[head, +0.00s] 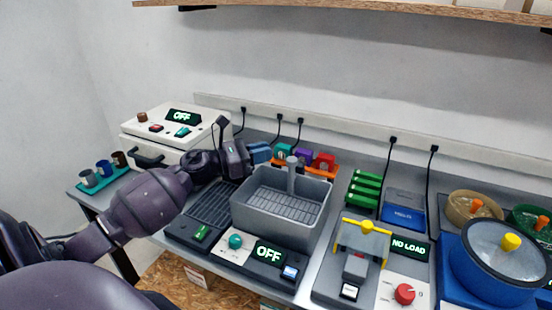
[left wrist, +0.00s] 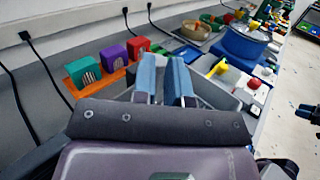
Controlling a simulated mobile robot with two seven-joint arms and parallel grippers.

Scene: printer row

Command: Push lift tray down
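The lift tray, a grey open basket (head: 283,205) with an upright post at its back, sits on a dark unit whose display (head: 268,254) reads OFF. Part of the grey tray also shows in the left wrist view (left wrist: 224,99), behind the fingers. My left gripper (head: 261,151) is at the tray's back left corner, with its blue fingers near the rim; I cannot tell whether they touch it. In the left wrist view the fingers (left wrist: 164,78) stand slightly apart with nothing seen between them.
Coloured blocks stand in an orange rack (head: 318,171) behind the tray. A yellow-handled press (head: 362,245) and a blue pot (head: 497,262) are to the right. A white machine (head: 172,130) and small cups are to the left. Black cables hang along the wall.

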